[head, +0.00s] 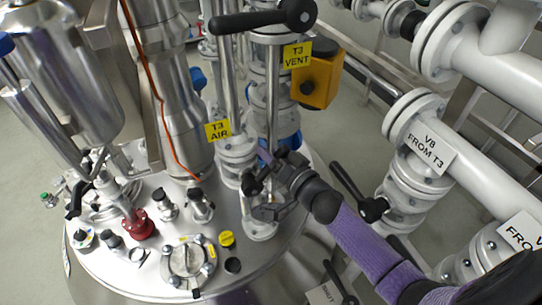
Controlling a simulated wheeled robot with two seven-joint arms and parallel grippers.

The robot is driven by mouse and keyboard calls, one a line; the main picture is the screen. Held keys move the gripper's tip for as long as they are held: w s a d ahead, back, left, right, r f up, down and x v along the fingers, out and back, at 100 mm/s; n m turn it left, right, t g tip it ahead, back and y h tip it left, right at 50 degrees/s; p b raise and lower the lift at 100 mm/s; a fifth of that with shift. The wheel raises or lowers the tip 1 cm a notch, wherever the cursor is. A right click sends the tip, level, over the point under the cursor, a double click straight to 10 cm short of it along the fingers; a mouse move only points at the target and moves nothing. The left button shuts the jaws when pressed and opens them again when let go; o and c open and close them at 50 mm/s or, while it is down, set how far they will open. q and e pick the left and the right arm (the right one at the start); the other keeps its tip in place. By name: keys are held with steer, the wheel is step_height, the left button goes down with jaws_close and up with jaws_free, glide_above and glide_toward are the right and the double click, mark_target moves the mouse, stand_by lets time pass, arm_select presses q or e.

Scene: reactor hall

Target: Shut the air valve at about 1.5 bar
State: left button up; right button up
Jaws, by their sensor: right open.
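The yellow T3 AIR label (217,130) hangs on a thin vertical pipe above a steel flanged fitting (236,165) on the vessel lid. My right gripper (258,198) reaches in from the lower right on its purple arm. Its dark jaws are open beside the lower flanges under this label. I cannot tell whether they touch anything. The air valve's handle cannot be made out clearly; the gripper covers part of this area. My left gripper is not in view.
A black lever handle (262,18) crosses above, near the yellow T3 VENT label (297,56). An orange-yellow box (320,80) stands behind. White pipework marked V8 FROM T3 (430,150) and a black lever (358,192) crowd the right. The lid (150,265) carries several fittings.

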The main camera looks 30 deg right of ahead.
steer(key=shift+w, duration=0.15)
jaws_close()
stand_by(1.4)
